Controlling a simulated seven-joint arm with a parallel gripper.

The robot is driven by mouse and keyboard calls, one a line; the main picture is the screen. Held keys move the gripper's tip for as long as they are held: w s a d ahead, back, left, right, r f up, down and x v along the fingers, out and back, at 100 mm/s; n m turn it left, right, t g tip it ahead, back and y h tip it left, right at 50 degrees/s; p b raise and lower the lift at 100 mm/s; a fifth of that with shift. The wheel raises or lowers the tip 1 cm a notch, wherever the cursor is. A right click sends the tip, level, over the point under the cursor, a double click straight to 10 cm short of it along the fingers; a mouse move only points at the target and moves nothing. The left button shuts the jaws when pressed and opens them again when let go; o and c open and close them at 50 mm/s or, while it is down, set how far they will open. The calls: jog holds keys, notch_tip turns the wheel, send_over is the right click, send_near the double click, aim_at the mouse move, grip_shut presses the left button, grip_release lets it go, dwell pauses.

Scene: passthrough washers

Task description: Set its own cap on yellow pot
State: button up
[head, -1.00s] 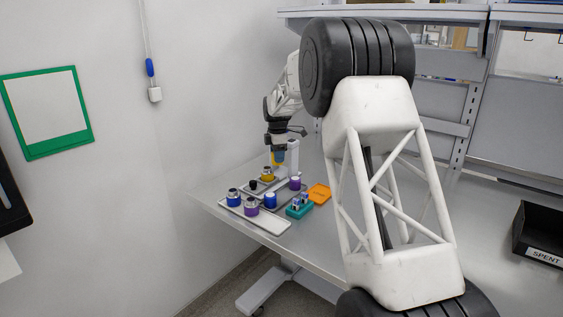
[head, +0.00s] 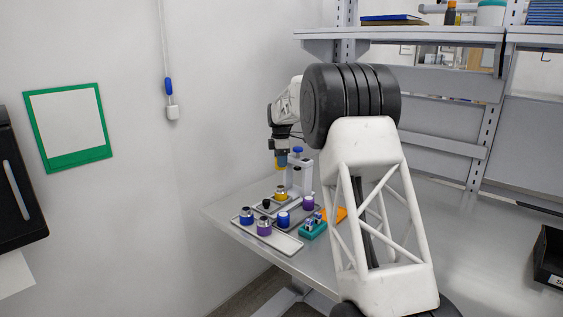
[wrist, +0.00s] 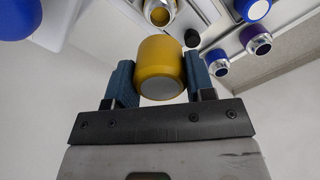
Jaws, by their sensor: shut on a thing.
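My gripper (wrist: 160,88) is shut on the yellow cap (wrist: 160,65), with one finger on each side of it. In the head view my gripper (head: 281,161) and the cap (head: 281,166) are raised above the yellow pot (head: 281,192), with a visible gap between them. The yellow pot stands upright on a tray, with a metallic neck and no cap on it. Its open mouth also shows in the wrist view (wrist: 160,12), beyond the cap and partly cut by the top edge.
A blue pot (head: 246,215) and a purple pot (head: 264,227) stand on the front tray (head: 287,245). A blue cap (head: 283,219), a purple cap (head: 308,203) and a small black piece (head: 266,204) are close by. A white stand with a blue knob (head: 297,150) rises beside my gripper.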

jog(key=shift+f, duration=0.2)
jog(key=shift+f, duration=2.3)
jog(key=shift+f, duration=2.05)
dwell(1.6)
jog(key=o, duration=1)
jog(key=shift+o, duration=0.4)
jog(key=o, duration=0.3)
jog(key=shift+r, duration=0.2)
